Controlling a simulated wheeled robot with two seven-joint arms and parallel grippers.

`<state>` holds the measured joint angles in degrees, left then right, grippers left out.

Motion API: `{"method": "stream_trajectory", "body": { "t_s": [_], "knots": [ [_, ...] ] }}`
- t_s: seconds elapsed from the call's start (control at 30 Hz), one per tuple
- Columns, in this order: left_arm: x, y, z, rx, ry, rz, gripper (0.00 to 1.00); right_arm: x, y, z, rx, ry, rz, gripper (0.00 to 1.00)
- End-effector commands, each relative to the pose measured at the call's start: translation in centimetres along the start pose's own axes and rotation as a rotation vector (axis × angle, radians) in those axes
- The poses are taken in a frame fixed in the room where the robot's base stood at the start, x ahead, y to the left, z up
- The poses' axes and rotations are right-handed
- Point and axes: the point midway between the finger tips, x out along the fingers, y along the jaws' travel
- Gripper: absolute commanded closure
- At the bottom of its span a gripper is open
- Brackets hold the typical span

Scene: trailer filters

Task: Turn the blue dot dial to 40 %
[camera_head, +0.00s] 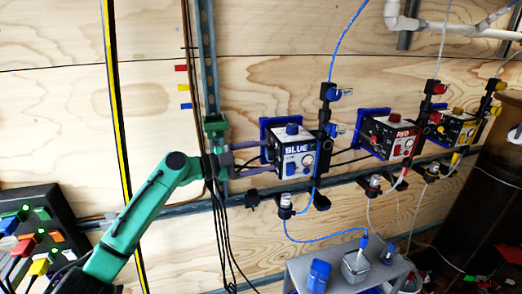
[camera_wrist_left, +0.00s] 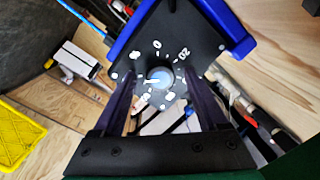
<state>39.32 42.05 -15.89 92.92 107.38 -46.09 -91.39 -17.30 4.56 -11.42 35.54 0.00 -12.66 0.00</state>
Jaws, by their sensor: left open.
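The blue unit (camera_head: 293,150), a white-and-black box marked BLUE, is mounted on the wooden wall. Its side dial plate (camera_wrist_left: 205,42) fills the upper middle of the left wrist view, with white numbers around it; 0 and 20 are readable, others are unclear. The round light-blue dial (camera_wrist_left: 160,78) has a pale mark that seems to point left. My left gripper (camera_head: 264,156) is open beside the box's left side. In the wrist view its dark fingers (camera_wrist_left: 160,84) stand on either side of the dial, with gaps to it. The right gripper is not in view.
Red (camera_head: 391,137) and yellow-knobbed (camera_head: 453,131) units are farther right on the wall. Hanging black cables (camera_head: 222,235) pass near my left wrist. A grey stand (camera_head: 340,272) with small containers is below. A panel of coloured switches (camera_head: 35,240) is at left.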

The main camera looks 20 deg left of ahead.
Motion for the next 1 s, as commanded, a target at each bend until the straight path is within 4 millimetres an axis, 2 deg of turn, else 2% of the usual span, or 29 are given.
{"method": "stream_trajectory", "body": {
  "t_s": [0.2, 0.27, 0.4, 0.43, 0.77, 1.0],
  "knots": [
    [0.1, 0.0, 0.1, 0.001, -0.001, -0.001, 0.24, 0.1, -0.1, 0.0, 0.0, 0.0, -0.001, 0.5],
    [0.1, 0.0, 0.1, 0.0, -0.001, 0.0, 0.44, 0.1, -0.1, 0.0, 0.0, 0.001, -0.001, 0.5],
    [0.1, 0.0, 0.1, 0.0, -0.001, 0.0, 0.97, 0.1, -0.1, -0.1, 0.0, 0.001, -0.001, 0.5],
    [0.1, 0.0, 0.1, 0.0, -0.001, 0.0, 1.0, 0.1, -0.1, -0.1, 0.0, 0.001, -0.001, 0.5],
    [0.0, 0.1, 0.1, -0.033, -0.003, 0.002, 1.0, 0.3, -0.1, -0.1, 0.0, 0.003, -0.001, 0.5],
    [0.0, 0.2, 0.2, -0.154, -0.009, 0.007, 1.0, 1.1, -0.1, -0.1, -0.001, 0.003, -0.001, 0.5]
  ]
}}
